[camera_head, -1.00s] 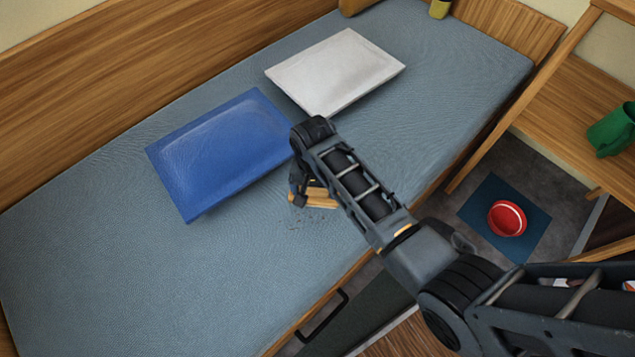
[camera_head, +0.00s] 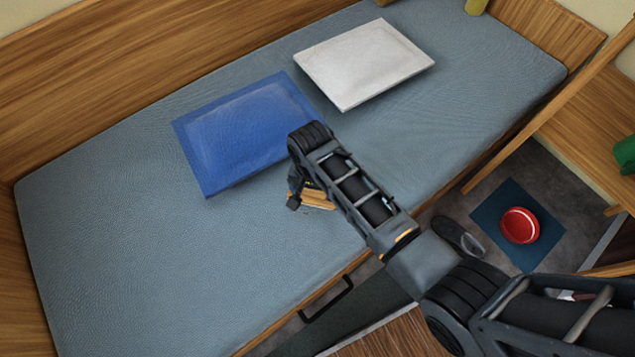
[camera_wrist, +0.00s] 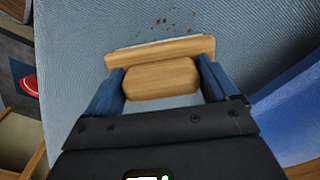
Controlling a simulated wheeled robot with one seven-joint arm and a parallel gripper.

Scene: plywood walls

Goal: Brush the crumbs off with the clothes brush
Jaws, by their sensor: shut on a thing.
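My gripper (camera_wrist: 160,84) is shut on the wooden handle of the clothes brush (camera_wrist: 160,50). Its two blue-grey fingers press the block from both sides. In the head view the brush (camera_head: 318,199) shows as a small wooden piece beside my wrist, low over or on the mattress (camera_head: 200,260); contact is unclear. Several dark brown crumbs (camera_wrist: 172,22) lie on the blue-grey cover, just beyond the brush's far edge in the wrist view. In the head view my arm and the brush hide most of the crumbs. The bristles are largely hidden.
A blue pillow (camera_head: 240,135) lies close behind my gripper, and a white pillow (camera_head: 363,62) farther back. A wooden headboard wall runs along the back. On the floor at right are a red round object (camera_head: 519,225) on a blue mat and a dark shoe (camera_head: 458,236). The mattress's left side is clear.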

